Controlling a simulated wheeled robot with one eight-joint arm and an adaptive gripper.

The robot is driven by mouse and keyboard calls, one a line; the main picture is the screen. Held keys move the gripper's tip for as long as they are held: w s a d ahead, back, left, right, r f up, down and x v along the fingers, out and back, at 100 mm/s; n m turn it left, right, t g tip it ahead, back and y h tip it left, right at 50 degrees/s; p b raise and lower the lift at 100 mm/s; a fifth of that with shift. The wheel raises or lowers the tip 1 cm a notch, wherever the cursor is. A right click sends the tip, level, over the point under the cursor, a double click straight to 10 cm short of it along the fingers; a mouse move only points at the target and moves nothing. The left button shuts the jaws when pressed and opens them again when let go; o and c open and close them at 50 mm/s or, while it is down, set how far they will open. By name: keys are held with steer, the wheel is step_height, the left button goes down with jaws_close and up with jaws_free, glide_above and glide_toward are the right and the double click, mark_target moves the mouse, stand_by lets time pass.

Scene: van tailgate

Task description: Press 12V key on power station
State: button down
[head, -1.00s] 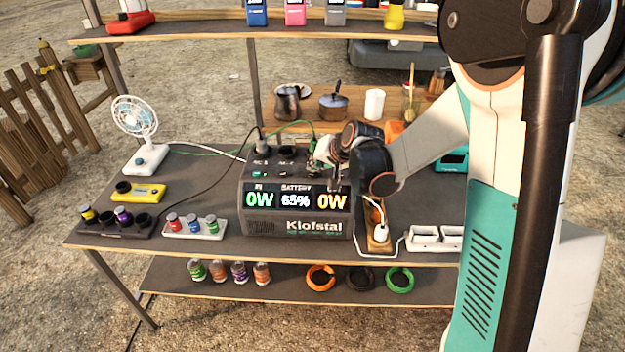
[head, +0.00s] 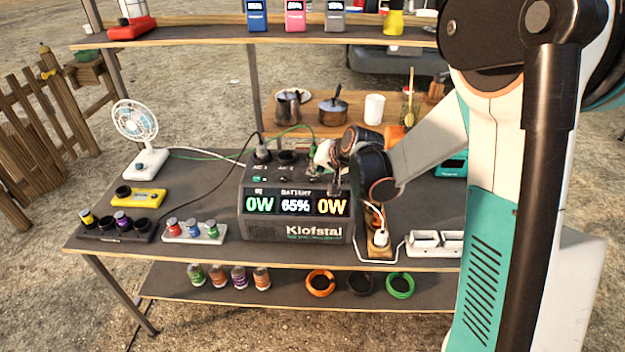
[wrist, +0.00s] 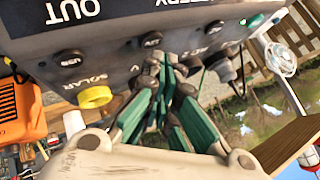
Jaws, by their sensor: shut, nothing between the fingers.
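The power station (head: 295,232) stands on the table, a dark grey box. Its front display (head: 296,204) reads 0W, 65% and 0W. In the wrist view its top panel (wrist: 115,28) appears upside down, with labels for USB, 12V and AC 2. The 12V key (wrist: 152,40) is a small dark round key. My gripper (wrist: 167,64) is shut and empty, its green fingertips close by the 12V key. I cannot tell whether they touch it. In the head view my gripper (head: 326,168) is over the station's right side, partly hidden by my arm.
A black plug (head: 263,154) stands in the station's top left socket. A yellow cap (wrist: 95,97) marks the solar port.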

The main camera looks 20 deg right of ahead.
mark_target(315, 179)
steer(key=shift+f, duration=0.15)
steer(key=shift+f+b, duration=0.3)
steer(key=shift+b, duration=0.1)
steer(key=shift+f, duration=0.15)
stand_by(0.6)
steer(key=shift+r, duration=0.65)
steer(key=shift+r+p, duration=0.1)
steer(key=shift+p, duration=0.25)
steer(key=shift+r+p, duration=2)
steer(key=shift+r, duration=0.9)
